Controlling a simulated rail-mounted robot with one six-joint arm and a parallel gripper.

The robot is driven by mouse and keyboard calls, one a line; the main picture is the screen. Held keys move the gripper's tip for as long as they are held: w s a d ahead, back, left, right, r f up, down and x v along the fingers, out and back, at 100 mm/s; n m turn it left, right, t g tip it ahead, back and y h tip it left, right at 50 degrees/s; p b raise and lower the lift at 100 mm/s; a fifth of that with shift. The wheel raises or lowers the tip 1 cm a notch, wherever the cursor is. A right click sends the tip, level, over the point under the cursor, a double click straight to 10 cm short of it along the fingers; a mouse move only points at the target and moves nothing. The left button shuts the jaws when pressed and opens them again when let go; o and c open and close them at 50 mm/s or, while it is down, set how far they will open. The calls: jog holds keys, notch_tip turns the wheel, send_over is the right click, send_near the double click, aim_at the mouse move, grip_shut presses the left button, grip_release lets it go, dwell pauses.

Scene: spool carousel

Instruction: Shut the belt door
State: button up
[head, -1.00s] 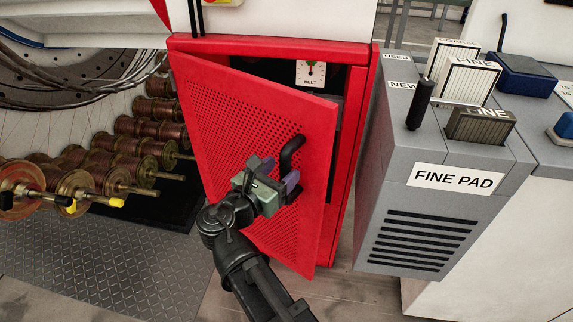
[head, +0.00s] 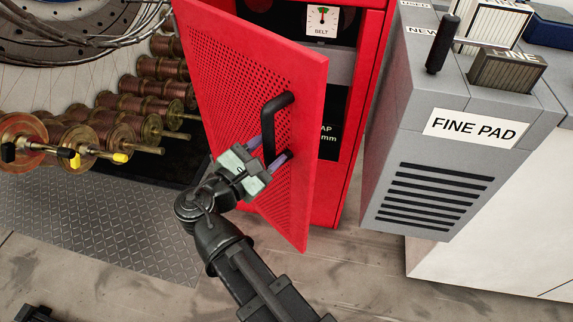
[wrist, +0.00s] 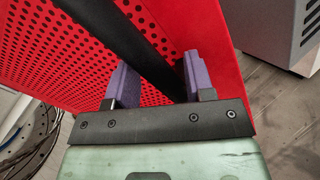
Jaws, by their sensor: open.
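The red perforated belt door (head: 235,75) stands ajar, hinged on its left, with its free right edge swung out from the red cabinet frame (head: 373,60). Its black bar handle (head: 278,103) is near the free edge. My gripper (head: 270,149) is at the lower part of the handle, with its purple fingers open on either side of the bar. In the wrist view the handle (wrist: 125,35) passes between the two separated fingers, and the door (wrist: 50,50) fills most of the background. I cannot tell whether either finger touches the bar.
A belt gauge (head: 322,20) shows inside the cabinet. The grey FINE PAD unit (head: 420,150) stands close to the right of the cabinet. Copper-coloured spools (head: 100,135) stand at left beside the metal tread plate (head: 100,220). The floor (head: 350,270) before the door is clear.

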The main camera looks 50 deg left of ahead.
aim_at(289, 171)
jog(key=o, duration=1)
jog(key=s+f+m+b, duration=0.1)
jog(key=f+m+b, duration=0.1)
jog(key=f, duration=0.1)
jog(key=s+f+m+b, duration=0.1)
jog(key=f+m+b, duration=0.1)
jog(key=f+m, duration=0.1)
jog(key=s+f+m+b, duration=0.2)
jog(key=f, duration=0.1)
jog(key=shift+s+d+f+m, duration=0.1)
jog(key=shift+d+f+m, duration=0.2)
jog(key=shift+d+m, duration=0.1)
jog(key=f+m+b, duration=0.1)
jog(key=s+m+b, duration=0.1)
jog(key=m, duration=0.1)
jog(key=shift+s+d+f, duration=0.25)
jog(key=shift+d+f, duration=0.05)
jog(key=shift+f, duration=0.05)
jog(key=c, duration=0.9)
jog(key=shift+s+d+f+m, duration=0.1)
jog(key=shift+s+d+m, duration=0.15)
jog(key=shift+m, duration=0.65)
grip_shut()
jog(key=shift+m, duration=0.3)
jog(key=w+a, duration=0.1)
jog(key=w, duration=0.8)
jog(key=w+a, duration=0.1)
jog(key=w, duration=0.3)
jog(key=shift+w+a+r, duration=0.3)
jog(key=shift+a, duration=0.05)
